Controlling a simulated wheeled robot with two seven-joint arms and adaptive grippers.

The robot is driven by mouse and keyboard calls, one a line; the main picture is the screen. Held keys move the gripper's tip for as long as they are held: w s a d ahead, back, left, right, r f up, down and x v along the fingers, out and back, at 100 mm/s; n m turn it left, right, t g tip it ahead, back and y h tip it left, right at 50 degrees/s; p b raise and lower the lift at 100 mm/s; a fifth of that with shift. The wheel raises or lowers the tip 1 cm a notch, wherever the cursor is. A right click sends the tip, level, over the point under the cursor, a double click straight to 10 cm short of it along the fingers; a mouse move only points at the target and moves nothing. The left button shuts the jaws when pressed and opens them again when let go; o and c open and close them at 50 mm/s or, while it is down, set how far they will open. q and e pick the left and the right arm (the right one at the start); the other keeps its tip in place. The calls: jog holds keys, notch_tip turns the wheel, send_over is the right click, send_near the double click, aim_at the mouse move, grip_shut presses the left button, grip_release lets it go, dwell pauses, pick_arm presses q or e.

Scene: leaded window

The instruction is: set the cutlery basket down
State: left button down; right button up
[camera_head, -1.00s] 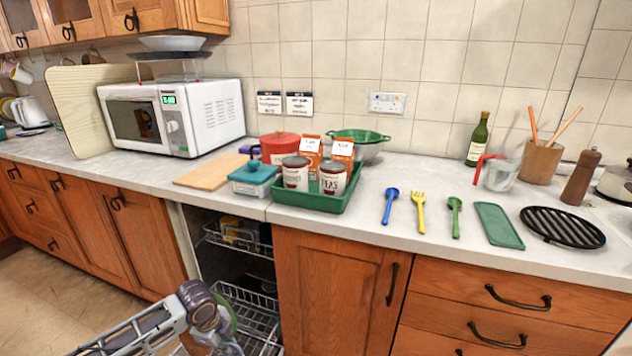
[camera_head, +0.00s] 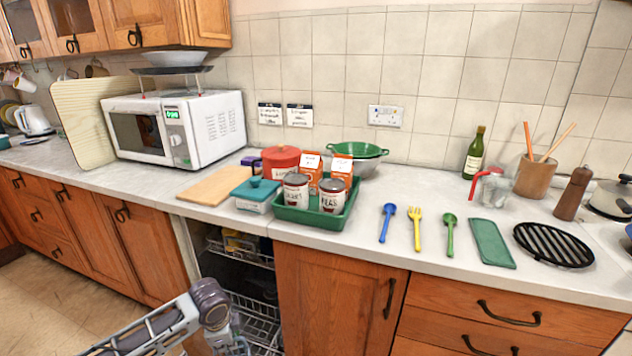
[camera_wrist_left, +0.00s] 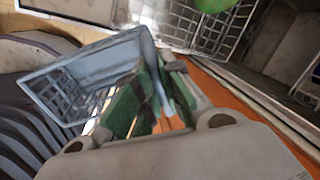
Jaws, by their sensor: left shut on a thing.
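The cutlery basket (camera_wrist_left: 85,78) is a grey-blue slatted basket, seen tilted in the left wrist view. My left gripper (camera_wrist_left: 160,92), with green finger pads, is shut on a thin upright part at its right side. In the head view my left gripper (camera_head: 232,346) is at the bottom edge, in front of the open dishwasher; its fingers are mostly cut off or hidden. I cannot make out the basket clearly there. My right gripper is not in view.
The dishwasher's upper rack (camera_head: 240,248) and lower rack (camera_head: 262,312) sit under the worktop. A green item (camera_wrist_left: 213,4) shows by a wire rack. On the worktop are a green tray (camera_head: 300,215) with tins and cartons, a cutting board (camera_head: 215,187) and utensils.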

pick_arm(q)
jog(key=r+n+p, duration=0.2)
jog(key=r, duration=0.1)
jog(key=r+n+p, duration=0.1)
jog(key=r+n, duration=0.1)
jog(key=shift+s+d+y+p, duration=0.15)
jog(key=shift+d+y+p, duration=0.15)
jog(key=shift+d, duration=0.1)
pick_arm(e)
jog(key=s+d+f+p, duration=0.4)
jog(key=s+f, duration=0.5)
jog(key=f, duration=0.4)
pick_arm(q)
notch_tip(320, 180, up, 13)
jog(key=s+d+n+g+y+p, duration=0.1)
jog(key=n+g+p, duration=0.1)
jog(key=n+p, duration=0.4)
jog(key=n, duration=0.5)
jog(key=shift+d+r, duration=0.2)
jog(key=shift+d, duration=0.2)
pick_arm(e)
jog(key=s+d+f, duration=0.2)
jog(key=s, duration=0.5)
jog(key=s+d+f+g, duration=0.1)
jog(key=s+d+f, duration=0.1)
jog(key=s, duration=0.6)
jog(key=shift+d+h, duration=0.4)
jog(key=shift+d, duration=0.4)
